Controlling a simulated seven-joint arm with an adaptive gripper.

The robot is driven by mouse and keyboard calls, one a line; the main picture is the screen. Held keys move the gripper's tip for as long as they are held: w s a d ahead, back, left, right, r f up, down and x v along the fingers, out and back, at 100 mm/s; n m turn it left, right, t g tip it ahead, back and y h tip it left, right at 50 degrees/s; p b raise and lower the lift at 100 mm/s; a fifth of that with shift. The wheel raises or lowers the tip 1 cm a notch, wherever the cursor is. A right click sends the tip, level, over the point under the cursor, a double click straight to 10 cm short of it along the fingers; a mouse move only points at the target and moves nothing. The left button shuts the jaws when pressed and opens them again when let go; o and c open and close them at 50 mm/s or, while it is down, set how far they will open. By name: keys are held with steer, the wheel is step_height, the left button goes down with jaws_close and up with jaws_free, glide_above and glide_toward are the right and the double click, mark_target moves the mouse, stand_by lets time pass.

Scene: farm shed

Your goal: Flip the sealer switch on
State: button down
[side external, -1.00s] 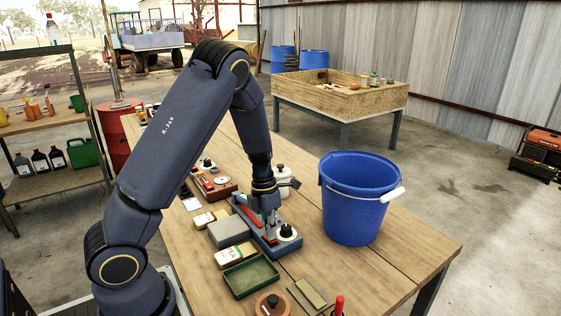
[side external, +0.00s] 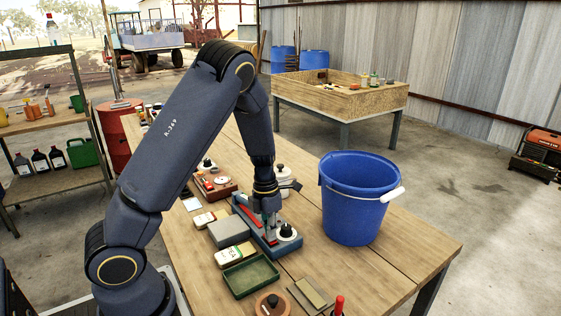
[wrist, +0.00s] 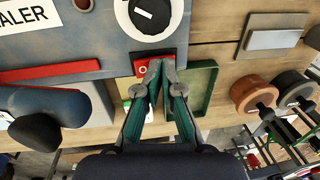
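The sealer is a blue-grey bench unit (side external: 279,249) on the wooden table, with a red bar and a dial; the end of its white label shows in the wrist view (wrist: 25,13). Its black dial with a white pointer (wrist: 147,17) sits just beyond my fingertips. The red switch (wrist: 143,68), with a white "O" on it, lies by the fingertips and is partly covered by them. My gripper (wrist: 161,66) points down, its two fingers together with nothing seen between them. I cannot tell whether the tips touch the switch.
A green tray (side external: 251,276) and a grey block (side external: 229,232) lie close beside the sealer. A large blue bucket (side external: 359,205) stands to its right. A round brown knobbed item (side external: 272,304) and a flat plate switch (side external: 311,295) are near the front.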

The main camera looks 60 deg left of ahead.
mark_target(263, 233)
steer(key=shift+a, duration=0.6)
step_height(263, 233, up, 14)
steer(key=a, duration=0.2)
steer(key=shift+a, duration=0.3)
steer(key=shift+f, duration=0.1)
steer(key=shift+d+r+h, duration=0.2)
steer(key=shift+d+h, duration=0.2)
steer(key=shift+d, duration=0.35)
